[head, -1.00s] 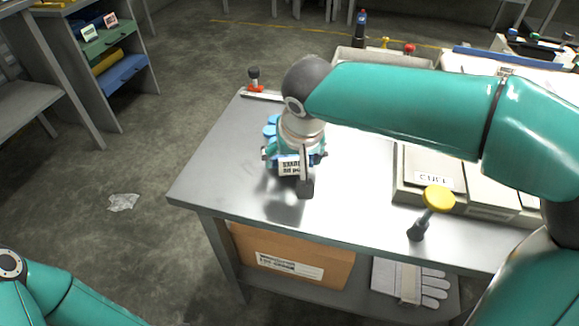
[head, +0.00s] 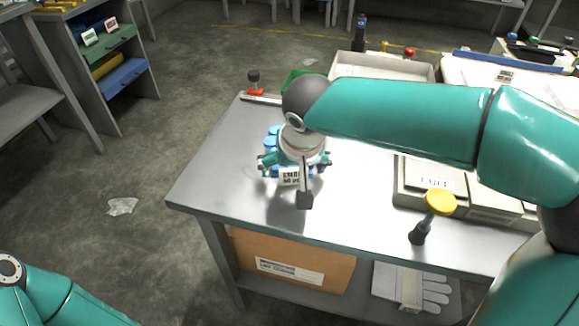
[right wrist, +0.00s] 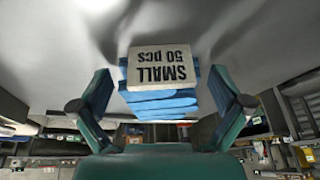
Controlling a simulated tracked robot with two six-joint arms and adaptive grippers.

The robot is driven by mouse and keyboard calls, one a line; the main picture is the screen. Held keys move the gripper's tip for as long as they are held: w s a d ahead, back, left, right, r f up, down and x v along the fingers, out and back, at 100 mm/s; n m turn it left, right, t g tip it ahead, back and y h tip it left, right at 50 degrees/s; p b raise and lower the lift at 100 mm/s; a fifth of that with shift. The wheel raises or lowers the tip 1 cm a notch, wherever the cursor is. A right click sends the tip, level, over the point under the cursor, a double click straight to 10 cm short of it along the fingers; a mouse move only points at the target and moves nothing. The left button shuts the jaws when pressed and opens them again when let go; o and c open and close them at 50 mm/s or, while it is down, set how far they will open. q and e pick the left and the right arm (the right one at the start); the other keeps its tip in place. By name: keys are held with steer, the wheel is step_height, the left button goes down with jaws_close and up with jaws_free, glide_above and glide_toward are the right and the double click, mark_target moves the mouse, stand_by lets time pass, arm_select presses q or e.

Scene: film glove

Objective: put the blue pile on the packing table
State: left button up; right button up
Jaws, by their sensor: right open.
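The blue pile (right wrist: 160,103) is a stack of flat blue layers under a pale label reading "SMALL 50 pcs". It rests on a grey metal table (head: 225,165), and my right gripper hides much of it in the head view. My right gripper (head: 295,163) is open over the pile. In the right wrist view its two fingers (right wrist: 160,85) stand on either side of the pile, with a gap visible at each side. I cannot tell which table is the packing table. My left gripper is out of view.
A yellow-topped knob (head: 440,203) and grey lidded boxes (head: 425,185) stand right of the pile. A green container (head: 298,79) is partly hidden behind my arm. A red-based clamp (head: 254,85) sits at the far left corner. The table's front left is clear.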

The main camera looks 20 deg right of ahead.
steer(key=p+v, duration=0.3)
steer(key=v, duration=0.9)
steer(key=shift+r, duration=0.1)
